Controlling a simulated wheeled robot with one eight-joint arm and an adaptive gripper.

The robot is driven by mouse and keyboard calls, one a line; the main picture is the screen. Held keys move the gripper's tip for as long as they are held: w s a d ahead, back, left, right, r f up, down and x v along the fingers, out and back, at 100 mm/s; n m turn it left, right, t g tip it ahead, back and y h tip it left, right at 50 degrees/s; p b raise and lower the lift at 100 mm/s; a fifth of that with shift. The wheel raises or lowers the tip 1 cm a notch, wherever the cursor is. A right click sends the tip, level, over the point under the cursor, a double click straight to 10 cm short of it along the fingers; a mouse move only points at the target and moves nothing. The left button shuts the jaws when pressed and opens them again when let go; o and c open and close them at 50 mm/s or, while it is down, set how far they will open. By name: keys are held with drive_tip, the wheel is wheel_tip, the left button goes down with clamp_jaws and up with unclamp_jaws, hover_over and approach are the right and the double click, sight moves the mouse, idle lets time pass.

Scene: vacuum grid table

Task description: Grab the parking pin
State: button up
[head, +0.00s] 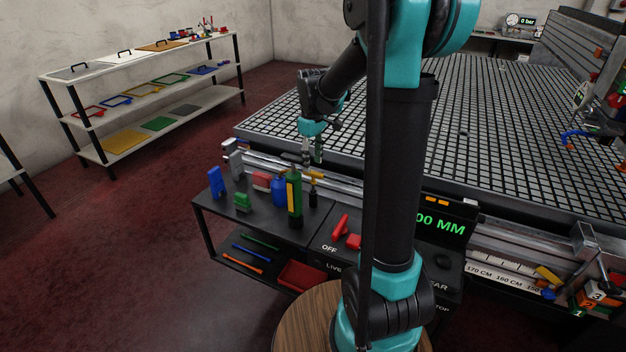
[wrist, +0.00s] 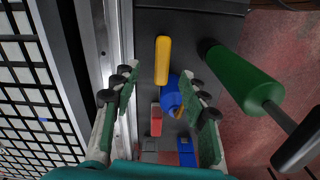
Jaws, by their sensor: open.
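A yellow rounded piece (wrist: 162,60) lies or stands beyond my fingertips in the wrist view, near the rail. In the head view a yellow-topped piece with a dark lower part (head: 314,176) stands at the shelf's back edge. It looks like the parking pin, but no label shows, so I cannot be sure. My gripper (head: 312,158) hangs above the shelf, close to this piece. In the wrist view my gripper (wrist: 158,84) is open, its green-padded fingers apart on either side with nothing gripped. The yellow piece sits ahead of the gap, untouched as far as I see.
A green bottle (head: 294,199) stands close by; in the wrist view it is the green cylinder (wrist: 243,75) at right. A blue round object (wrist: 171,100) and a red block (wrist: 156,122) lie between the fingers' lines. The grid table (head: 480,110) and its metal rail flank the shelf.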

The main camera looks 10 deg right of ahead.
sight(313, 172)
drive_tip(key=shift+s+d+f, duration=0.1)
drive_tip(key=shift+s+f, duration=0.05)
drive_tip(key=shift+f, duration=1.65)
drive_tip(key=shift+s+f, duration=0.1)
drive_tip(key=shift+f, duration=1.7)
clamp_jaws()
